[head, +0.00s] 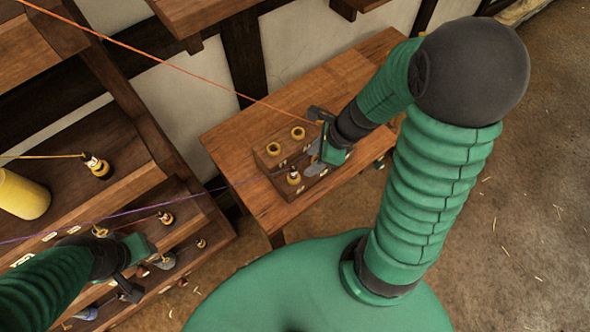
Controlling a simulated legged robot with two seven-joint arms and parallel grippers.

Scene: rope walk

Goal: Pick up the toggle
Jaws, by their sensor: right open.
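I cannot tell which piece is the toggle. My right gripper (322,134) is open at the right end of a wooden block (265,160) on the table. The block holds yellow rings (298,133) and a small yellow-and-dark piece (293,177). A grey flat piece (315,167) shows just below the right gripper; the jaws hide part of that area. My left gripper (138,268) looks open, over the lower shelf at the left, beside a grey piece (163,261).
The wooden table (235,142) stands against the wall. Stepped shelves (95,130) at the left carry a yellow cylinder (22,194) and several small yellow-and-dark pieces (97,165). An orange cord (165,60) and a purple cord (140,207) cross the view.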

